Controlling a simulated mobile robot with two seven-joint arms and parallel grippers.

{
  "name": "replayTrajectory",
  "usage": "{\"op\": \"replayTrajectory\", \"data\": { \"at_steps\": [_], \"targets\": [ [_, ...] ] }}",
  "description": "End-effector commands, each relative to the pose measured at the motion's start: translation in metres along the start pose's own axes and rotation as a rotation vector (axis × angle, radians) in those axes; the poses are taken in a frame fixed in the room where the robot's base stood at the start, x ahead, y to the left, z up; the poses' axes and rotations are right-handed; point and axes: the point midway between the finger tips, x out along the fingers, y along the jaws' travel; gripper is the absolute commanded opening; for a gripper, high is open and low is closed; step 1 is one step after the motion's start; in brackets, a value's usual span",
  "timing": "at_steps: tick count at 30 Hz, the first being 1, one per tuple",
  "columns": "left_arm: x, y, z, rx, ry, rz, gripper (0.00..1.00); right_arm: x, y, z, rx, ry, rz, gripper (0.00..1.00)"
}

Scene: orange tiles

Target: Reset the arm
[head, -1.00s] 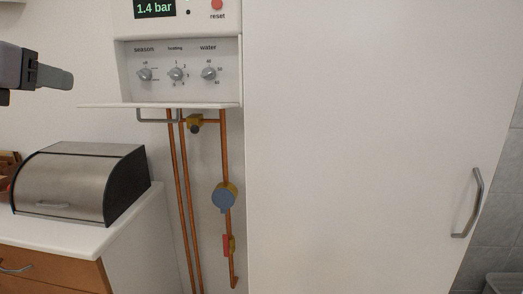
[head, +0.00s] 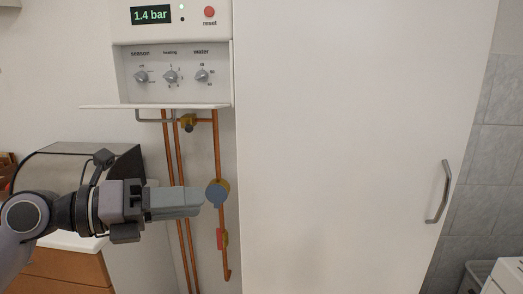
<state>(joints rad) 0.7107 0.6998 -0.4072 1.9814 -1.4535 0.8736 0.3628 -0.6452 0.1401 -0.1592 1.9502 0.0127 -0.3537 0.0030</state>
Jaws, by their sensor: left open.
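My left arm comes in from the lower left of the head view. Its gripper (head: 203,198) points right, in front of the copper pipes (head: 178,240) below the boiler. The fingers overlap in this side view, and no held thing shows. My right gripper is not in view.
The boiler panel (head: 170,72) has dials, a red reset button (head: 209,12), a 1.4 bar display (head: 150,15) and a lowered flap (head: 155,106). A bread box (head: 120,160) stands behind my arm. A white door (head: 340,130) with a handle (head: 438,192) is at right.

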Motion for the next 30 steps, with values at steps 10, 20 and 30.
{"op": "replayTrajectory", "data": {
  "at_steps": [10,20,30],
  "targets": [
    [0.004,0.035,-0.038,-0.725,-0.329,-0.399,0.45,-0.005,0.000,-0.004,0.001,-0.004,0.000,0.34],
    [-0.034,0.155,-0.121,-1.493,-0.824,-0.394,0.45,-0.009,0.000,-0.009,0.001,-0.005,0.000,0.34],
    [-0.081,0.235,-0.319,-2.205,-1.281,-0.054,0.45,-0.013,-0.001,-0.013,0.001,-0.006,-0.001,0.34]
  ]
}}
